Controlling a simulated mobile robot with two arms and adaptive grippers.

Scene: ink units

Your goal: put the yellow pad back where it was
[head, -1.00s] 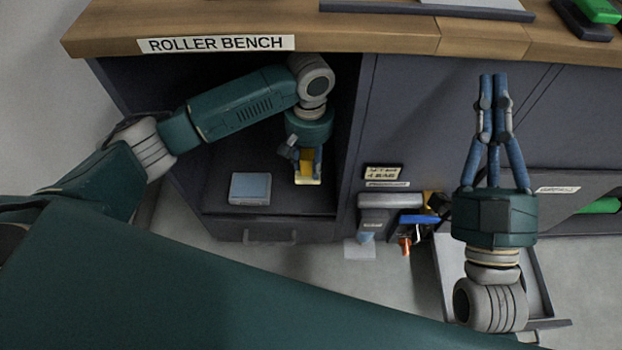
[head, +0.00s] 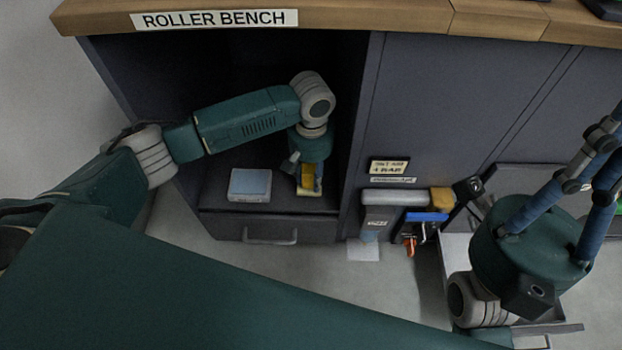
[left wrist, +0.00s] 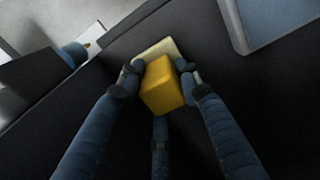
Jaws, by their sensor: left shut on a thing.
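The yellow pad (head: 307,179) is a small yellow block inside the open compartment at the left of the bench. My left gripper (head: 309,186) reaches down into the compartment and is shut on it. In the left wrist view the yellow pad (left wrist: 162,86) sits between the fingertips (left wrist: 160,82). A pale yellow flat piece (left wrist: 158,49) shows just beyond and under the block; I cannot tell whether they are joined. My right gripper (head: 598,165) is at the right, its fingers partly cut off by the picture edge.
A pale blue-topped pad (head: 250,184) lies on the compartment floor left of my left gripper. A drawer with a handle (head: 270,238) is below. A holder (head: 395,197) with blue, orange and yellow items is on the cabinet front to the right. The bench top (head: 380,15) overhangs above.

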